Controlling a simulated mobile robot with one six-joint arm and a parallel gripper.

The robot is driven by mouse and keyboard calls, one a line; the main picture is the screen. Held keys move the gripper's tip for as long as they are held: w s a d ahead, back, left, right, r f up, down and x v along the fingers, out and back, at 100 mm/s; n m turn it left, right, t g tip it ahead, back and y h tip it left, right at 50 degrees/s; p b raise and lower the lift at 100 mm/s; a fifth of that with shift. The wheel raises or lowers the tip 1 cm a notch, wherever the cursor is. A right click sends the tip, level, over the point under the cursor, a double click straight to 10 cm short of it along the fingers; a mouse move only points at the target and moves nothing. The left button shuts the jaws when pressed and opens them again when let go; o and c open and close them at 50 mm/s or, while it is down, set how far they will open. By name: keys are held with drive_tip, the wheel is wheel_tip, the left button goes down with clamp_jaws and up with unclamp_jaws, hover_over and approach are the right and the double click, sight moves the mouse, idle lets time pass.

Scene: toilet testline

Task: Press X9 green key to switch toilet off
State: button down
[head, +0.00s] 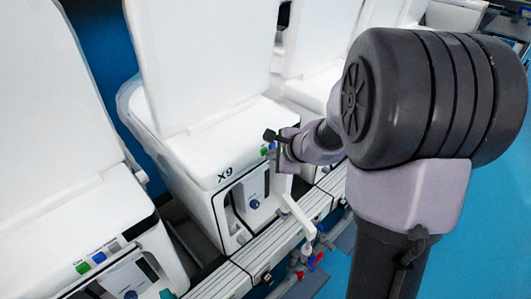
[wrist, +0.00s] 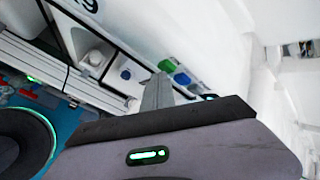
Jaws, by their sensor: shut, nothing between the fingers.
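The toilet marked X9 (head: 215,160) stands in the middle of the head view with its white lid raised. Its green key (head: 264,151) is on the front edge, right of the X9 label (head: 225,175), beside a blue key. My gripper (head: 279,152) is at this edge, just right of the keys, shut and empty. In the wrist view the green key (wrist: 167,66) lies just beyond the grey fingertips (wrist: 160,76), with the blue key (wrist: 182,78) to its right. I cannot tell whether the fingertips touch the green key.
Another white toilet (head: 70,200) stands at the left with its own green key (head: 82,267) and blue key. A white rail (head: 290,225) with pipes and red and blue valves runs below the fronts. Blue floor (head: 480,220) is open at the right.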

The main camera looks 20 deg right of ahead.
drive_tip(key=shift+w, duration=0.1)
drive_tip(key=shift+s+d+b, duration=0.15)
drive_tip(key=shift+s+b, duration=0.15)
drive_tip(key=shift+s, duration=0.35)
drive_tip(key=s+d+b, duration=0.1)
drive_tip(key=s+d, duration=0.1)
drive_tip(key=s, duration=0.3)
drive_tip(key=shift+s, duration=0.35)
